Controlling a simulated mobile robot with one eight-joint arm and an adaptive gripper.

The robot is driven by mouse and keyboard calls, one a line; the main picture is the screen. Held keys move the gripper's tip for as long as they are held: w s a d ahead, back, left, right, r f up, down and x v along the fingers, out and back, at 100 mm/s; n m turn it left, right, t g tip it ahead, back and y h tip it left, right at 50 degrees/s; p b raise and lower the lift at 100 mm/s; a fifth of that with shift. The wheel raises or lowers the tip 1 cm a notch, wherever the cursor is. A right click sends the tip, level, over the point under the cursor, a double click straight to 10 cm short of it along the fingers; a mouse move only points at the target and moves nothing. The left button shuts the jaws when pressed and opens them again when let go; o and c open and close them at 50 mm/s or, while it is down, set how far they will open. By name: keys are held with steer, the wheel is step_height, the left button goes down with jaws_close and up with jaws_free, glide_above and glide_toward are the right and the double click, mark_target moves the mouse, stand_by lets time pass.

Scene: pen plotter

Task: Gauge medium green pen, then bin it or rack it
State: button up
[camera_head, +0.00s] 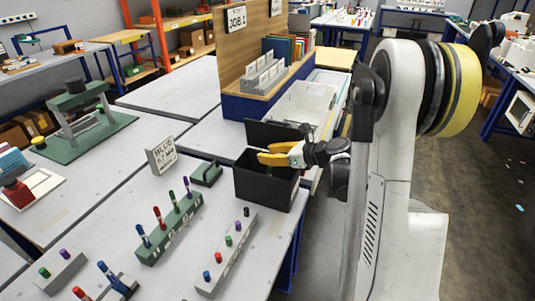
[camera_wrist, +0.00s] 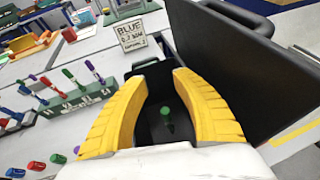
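My gripper (camera_head: 272,153), with yellow fingers, is over the black bin (camera_head: 262,188). In the wrist view the fingers (camera_wrist: 160,100) stand apart with nothing visibly gripped. A small green pen (camera_wrist: 167,118) shows between them, lower down against the bin's dark inside; its size class cannot be read. The green rack (camera_head: 170,230) left of the bin holds blue, red, green and purple pens upright; it also shows in the wrist view (camera_wrist: 75,104). A small dark green block (camera_head: 206,173), possibly a gauge, lies between the rack and the bin.
A white sign (camera_head: 161,155), reading BLUE in the wrist view, stands behind the rack. A grey block (camera_head: 225,255) with several coloured caps is in front. A green press-like fixture (camera_head: 80,125) stands left. A white tray (camera_head: 303,103) and JOB 1 board (camera_head: 237,20) are behind.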

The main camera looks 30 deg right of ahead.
steer(key=v, duration=1.1)
steer(key=shift+s+r, duration=0.25)
steer(key=shift+d, duration=0.1)
